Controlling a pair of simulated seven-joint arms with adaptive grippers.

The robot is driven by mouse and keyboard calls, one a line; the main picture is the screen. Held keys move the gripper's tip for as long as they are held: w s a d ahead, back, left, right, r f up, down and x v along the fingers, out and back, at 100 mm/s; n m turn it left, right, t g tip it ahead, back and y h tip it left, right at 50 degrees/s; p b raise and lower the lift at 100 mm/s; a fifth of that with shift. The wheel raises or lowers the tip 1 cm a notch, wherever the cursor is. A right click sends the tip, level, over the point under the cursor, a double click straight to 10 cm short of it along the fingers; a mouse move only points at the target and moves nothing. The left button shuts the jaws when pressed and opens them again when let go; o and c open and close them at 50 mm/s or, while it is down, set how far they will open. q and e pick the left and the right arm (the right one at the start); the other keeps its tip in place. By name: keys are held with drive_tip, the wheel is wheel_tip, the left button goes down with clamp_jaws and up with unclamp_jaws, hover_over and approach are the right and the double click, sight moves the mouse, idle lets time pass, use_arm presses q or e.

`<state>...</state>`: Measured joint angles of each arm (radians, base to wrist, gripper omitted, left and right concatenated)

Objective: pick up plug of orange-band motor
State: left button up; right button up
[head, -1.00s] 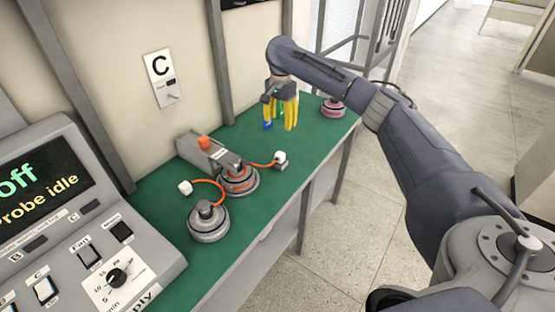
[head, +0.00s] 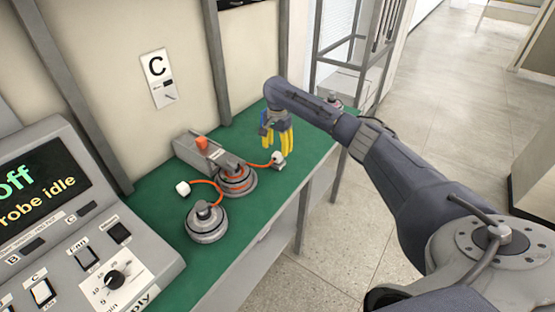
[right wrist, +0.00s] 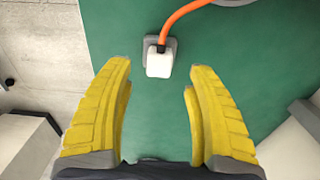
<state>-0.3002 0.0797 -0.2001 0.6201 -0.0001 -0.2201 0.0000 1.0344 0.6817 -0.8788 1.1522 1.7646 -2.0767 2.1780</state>
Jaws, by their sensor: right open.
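The orange-band motor (head: 236,182) stands on the green bench, a round grey motor with an orange ring. An orange cable joins it to a white plug (head: 277,157), which sits at a small grey block near the bench's front edge. The right wrist view shows the white plug (right wrist: 158,62) with its orange cable, beyond the fingertips and between their lines. My right gripper (head: 281,146) has yellow fingers. It is open and empty, above and just behind the plug in the head view, apart from it. My left gripper is not in view.
A plain grey motor (head: 206,222) with another white plug (head: 182,188) on an orange cable stands nearer. A grey box (head: 203,152) with an orange-red button stands behind the orange-band motor. A control console (head: 75,225) fills the left. The green bench (head: 240,135) is clear near the wall.

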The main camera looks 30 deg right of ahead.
sight(277, 154)
drive_tip(key=shift+f, duration=2.6)
clamp_jaws()
